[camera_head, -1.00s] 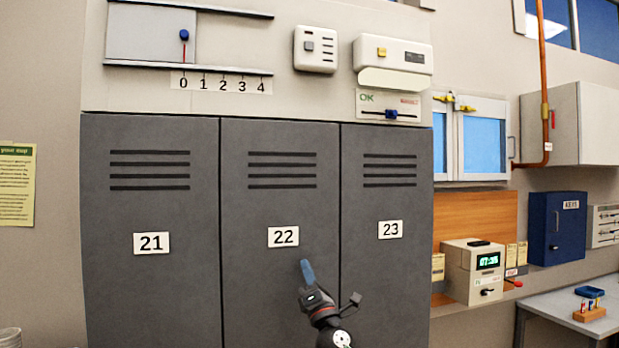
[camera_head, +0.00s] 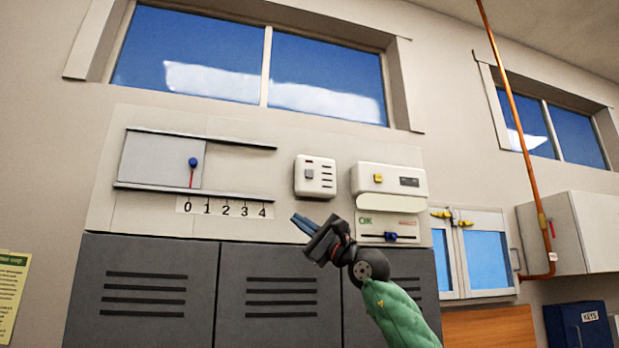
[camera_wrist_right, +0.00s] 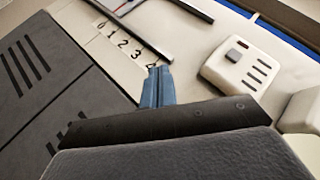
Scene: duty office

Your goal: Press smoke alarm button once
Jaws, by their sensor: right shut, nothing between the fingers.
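A small white wall box (camera_head: 326,182) with a grey square button (camera_head: 309,174), a small red mark and dark slots looks like the smoke alarm, though no label on it is readable. It also shows in the right wrist view (camera_wrist_right: 243,66), with its grey button (camera_wrist_right: 232,55) facing out. My right gripper (camera_head: 303,223) has blue fingertips, shut and empty. In the head view it is below the box. In the right wrist view its fingertips (camera_wrist_right: 157,72) are left of the box and not touching it. My left gripper is not in view.
To the right is a wider white unit (camera_head: 362,187) with a yellow button, above an OK panel (camera_head: 390,226) with a blue slider. To the left are a sliding panel (camera_head: 158,163) and a number scale (camera_head: 224,208). Grey lockers (camera_head: 145,260) stand below.

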